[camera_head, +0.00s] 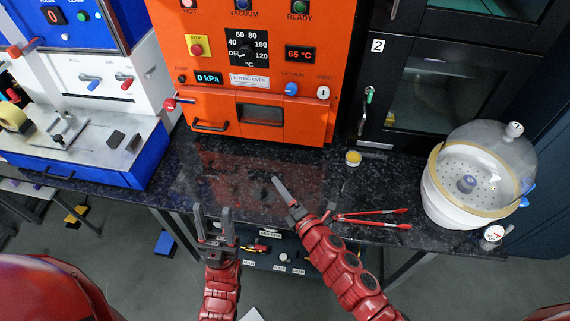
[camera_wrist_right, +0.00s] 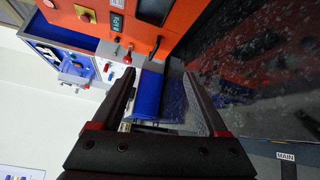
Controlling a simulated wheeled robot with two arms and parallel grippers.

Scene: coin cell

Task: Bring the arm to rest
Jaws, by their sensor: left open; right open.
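My left gripper (camera_head: 212,213) is open and empty, its two fingers apart and pointing toward the counter's front edge. My right gripper (camera_head: 285,195) is over the front of the dark counter (camera_head: 210,170) and appears edge-on in the head view. In the right wrist view its two fingers (camera_wrist_right: 159,82) are spread wide with nothing held between them. Both red arms reach in from the bottom of the head view.
An orange drying oven (camera_head: 250,70) stands behind, its door shut. Red-handled tongs (camera_head: 375,217), a small yellow-topped cup (camera_head: 353,158) and a domed desiccator (camera_head: 475,180) are at right. A blue-and-white press station (camera_head: 90,150) is at left. The counter before the oven is clear.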

